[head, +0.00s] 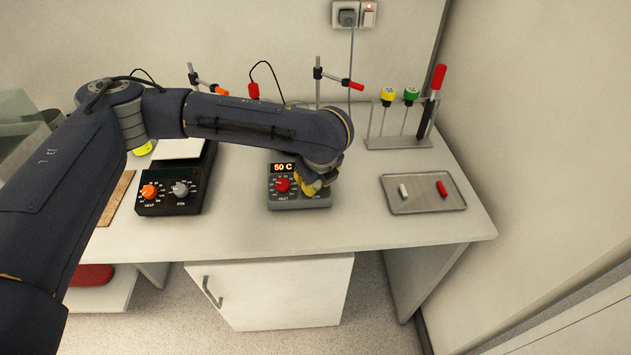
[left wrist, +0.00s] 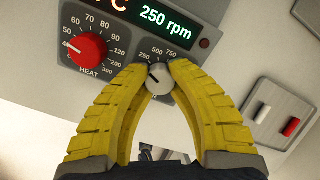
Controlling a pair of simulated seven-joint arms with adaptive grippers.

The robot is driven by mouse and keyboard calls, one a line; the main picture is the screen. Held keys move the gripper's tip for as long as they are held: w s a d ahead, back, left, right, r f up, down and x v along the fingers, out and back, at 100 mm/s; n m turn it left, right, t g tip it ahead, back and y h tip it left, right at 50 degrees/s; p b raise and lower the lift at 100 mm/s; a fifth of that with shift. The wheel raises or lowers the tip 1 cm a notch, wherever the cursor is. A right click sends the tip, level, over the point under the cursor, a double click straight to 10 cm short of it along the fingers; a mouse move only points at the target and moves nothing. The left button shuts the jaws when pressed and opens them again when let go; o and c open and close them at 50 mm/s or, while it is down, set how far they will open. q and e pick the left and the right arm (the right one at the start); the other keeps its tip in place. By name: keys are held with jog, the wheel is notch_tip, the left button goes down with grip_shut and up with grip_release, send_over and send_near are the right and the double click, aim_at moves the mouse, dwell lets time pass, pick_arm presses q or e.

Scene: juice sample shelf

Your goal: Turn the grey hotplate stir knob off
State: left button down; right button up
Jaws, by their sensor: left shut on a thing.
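The grey hotplate (head: 300,203) stands near the front edge of the bench, its display lit with 50 C in the head view. In the left wrist view its panel (left wrist: 110,22) shows a red heat knob (left wrist: 87,50) and a display reading 250 rpm (left wrist: 166,22). The grey stir knob (left wrist: 159,78) sits between the yellow fingertips of my left gripper (left wrist: 159,72), which is shut on it. The knob's pointer line slants to the upper left, toward the 250 side. In the head view my left gripper (head: 312,184) covers the stir knob. My right gripper is not in view.
A black hotplate (head: 170,208) with an orange and a grey knob stands to the left. A metal tray (head: 424,208) with a white and a red stir bar lies to the right. A tool rack (head: 398,142) and clamp stands are behind.

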pick_arm(q)
jog(key=n, duration=0.4)
jog(key=shift+n, duration=0.7)
jog(key=c, duration=1.1)
grip_release()
jog(key=shift+o, duration=0.2)
jog(key=v, duration=1.2)
jog(key=shift+w, duration=0.2)
jog(key=shift+d, duration=0.15)
